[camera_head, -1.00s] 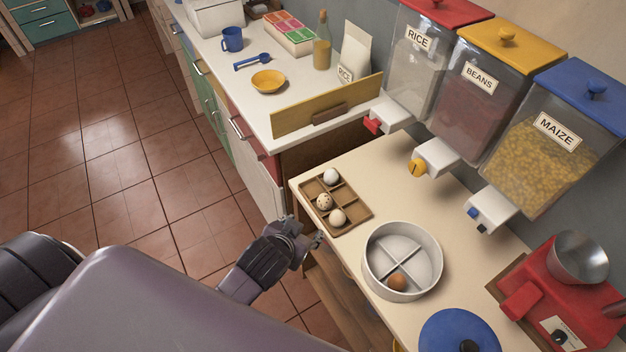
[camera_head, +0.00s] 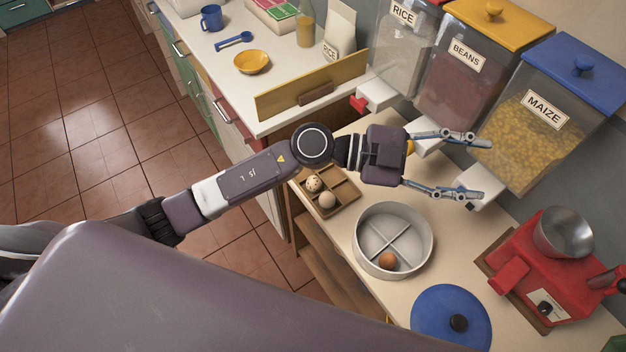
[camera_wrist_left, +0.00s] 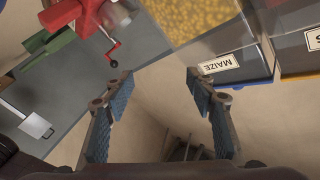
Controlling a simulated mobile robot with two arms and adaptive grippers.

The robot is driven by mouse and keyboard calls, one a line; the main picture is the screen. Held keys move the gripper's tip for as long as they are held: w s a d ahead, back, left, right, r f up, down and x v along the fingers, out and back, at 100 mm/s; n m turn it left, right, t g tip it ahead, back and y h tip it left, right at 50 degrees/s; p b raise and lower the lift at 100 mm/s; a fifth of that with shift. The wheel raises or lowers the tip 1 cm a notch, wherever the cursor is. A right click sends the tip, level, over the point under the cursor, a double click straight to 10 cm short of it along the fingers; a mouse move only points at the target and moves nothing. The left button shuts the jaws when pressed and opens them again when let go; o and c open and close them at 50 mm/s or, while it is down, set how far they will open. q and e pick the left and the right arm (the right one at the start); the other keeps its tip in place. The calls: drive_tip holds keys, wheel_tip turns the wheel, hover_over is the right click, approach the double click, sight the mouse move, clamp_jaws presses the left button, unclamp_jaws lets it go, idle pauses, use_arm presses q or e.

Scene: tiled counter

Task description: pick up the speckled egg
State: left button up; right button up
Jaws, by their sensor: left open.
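The speckled egg (camera_head: 314,184) sits in a compartment of the brown wooden egg tray (camera_head: 343,206) on the counter. A plain pale egg (camera_head: 327,199) sits in the compartment nearer to me. My left arm passes above the tray and hides its far part. My left gripper (camera_head: 482,171) is open and empty, beyond the tray to the right, in front of the dispensers. Its two spread fingers also show in the left wrist view (camera_wrist_left: 160,92), with nothing between them. No egg shows in the left wrist view. My right gripper is not in view.
A blue lid (camera_head: 440,335) lies in front. The maize dispenser (camera_head: 535,130) and beans dispenser (camera_head: 455,85) stand close to my left gripper. A red grinder (camera_head: 525,280) stands at right.

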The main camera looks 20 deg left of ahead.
use_arm(q)
wheel_tip(320, 180, down, 6)
drive_tip(key=s+a+r+m+g+y, duration=0.1)
drive_tip(key=g+y, duration=0.1)
drive_tip(key=y, duration=0.1)
drive_tip(key=n+y, duration=0.3)
drive_tip(key=y, duration=1.2)
hover_over(314, 177)
drive_tip(key=shift+g, duration=0.4)
drive_tip(key=f, duration=1.4)
drive_tip(key=shift+s+a, duration=0.2)
drive_tip(key=shift+a, duration=0.15)
drive_tip(key=shift+a+f+p, duration=0.15)
drive_tip(key=shift+f+p, duration=0.05)
drive_tip(key=shift+p, duration=0.15)
drive_tip(key=f+p, duration=0.1)
drive_tip(key=f, duration=0.1)
drive_tip(key=f+p, duration=0.1)
drive_tip(key=f, duration=0.1)
drive_tip(key=d+f, duration=0.1)
drive_tip(key=f, duration=0.1)
drive_tip(key=shift+w+f+p, duration=0.1)
drive_tip(key=shift+f+p, duration=0.05)
drive_tip(key=shift+p, duration=0.25)
drive_tip(key=shift+f, duration=0.4)
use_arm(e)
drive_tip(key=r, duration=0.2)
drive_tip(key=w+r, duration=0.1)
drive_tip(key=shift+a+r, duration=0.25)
